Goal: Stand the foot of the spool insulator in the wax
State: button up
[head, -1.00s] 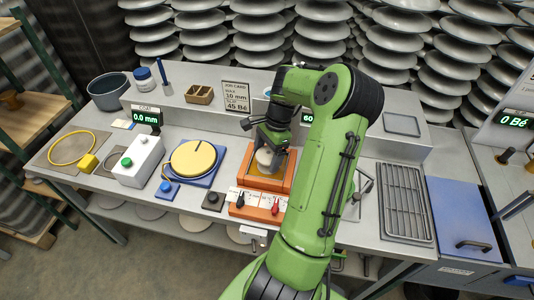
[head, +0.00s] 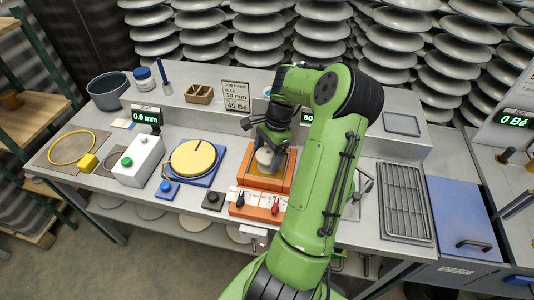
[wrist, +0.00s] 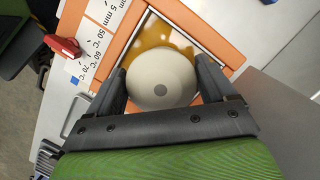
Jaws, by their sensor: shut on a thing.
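The spool insulator (wrist: 160,82) is a pale, round piece with a grey dot at the centre of its top. My gripper (wrist: 160,88) is shut on it, one finger on each side, in the wrist view. The wax (wrist: 155,33) is amber and lies in the square well of an orange wax bath (wrist: 221,25). The insulator is over the well, and its foot is hidden beneath its top, so I cannot tell how deep it stands. In the head view the insulator (head: 265,156) shows pale under my gripper, within the orange bath (head: 247,182).
The bath's front carries a scale with a black and a red slider (head: 276,207). A yellow round plate (head: 193,158) on a blue base and a white box with a green button (head: 138,160) stand left. A wire rack (head: 405,200) lies right, beyond my arm.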

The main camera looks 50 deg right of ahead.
dwell(0.4)
jog(key=shift+r+p, duration=4.1)
jog(key=shift+r, duration=0.5)
